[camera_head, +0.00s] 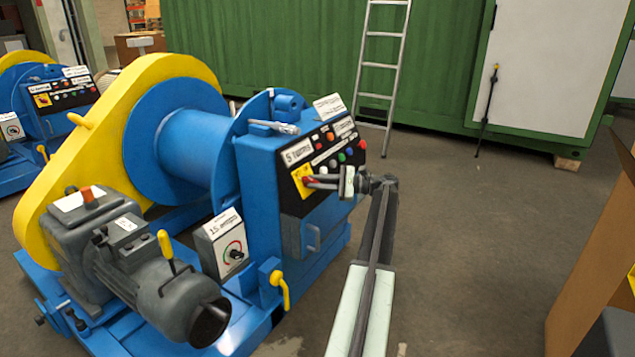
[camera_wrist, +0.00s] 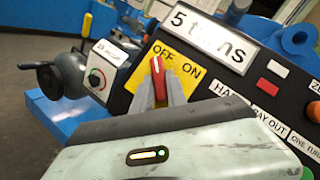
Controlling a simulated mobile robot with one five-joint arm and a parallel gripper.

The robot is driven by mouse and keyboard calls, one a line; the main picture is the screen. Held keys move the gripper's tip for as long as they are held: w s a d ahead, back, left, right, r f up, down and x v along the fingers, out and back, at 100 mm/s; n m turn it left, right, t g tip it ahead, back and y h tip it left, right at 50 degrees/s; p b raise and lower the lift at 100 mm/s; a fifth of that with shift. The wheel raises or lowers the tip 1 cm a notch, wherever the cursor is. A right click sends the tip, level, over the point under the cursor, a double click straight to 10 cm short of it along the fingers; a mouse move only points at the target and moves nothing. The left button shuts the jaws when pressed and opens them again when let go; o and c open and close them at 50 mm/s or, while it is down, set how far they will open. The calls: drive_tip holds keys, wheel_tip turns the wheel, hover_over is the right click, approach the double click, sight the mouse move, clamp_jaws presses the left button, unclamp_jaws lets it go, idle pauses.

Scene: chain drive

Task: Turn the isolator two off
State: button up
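A red isolator knob (camera_wrist: 158,78) sits on a yellow plate (camera_wrist: 188,88) marked OFF on the left and ON on the right. In the head view the yellow plate (camera_head: 299,182) is partly covered by my gripper (camera_head: 310,181). In the wrist view my gripper (camera_wrist: 160,92) has a finger on each side of the knob, close against it, with red filling the gap. The knob stands nearly upright in that view; its exact setting is unclear.
A small box with a round dial (camera_head: 234,249) stands left of the console. A yellow lever (camera_head: 280,288) sticks out below it. A grey motor (camera_head: 150,270) is at front left, a similar winch at far left. A cardboard box (camera_head: 590,260) is at right. Open floor lies between.

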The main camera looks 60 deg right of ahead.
drive_tip(key=shift+o, duration=1.4)
drive_tip(key=v, duration=0.7)
drive_tip(key=shift+s+d, duration=0.15)
drive_tip(key=shift+s, duration=0.2)
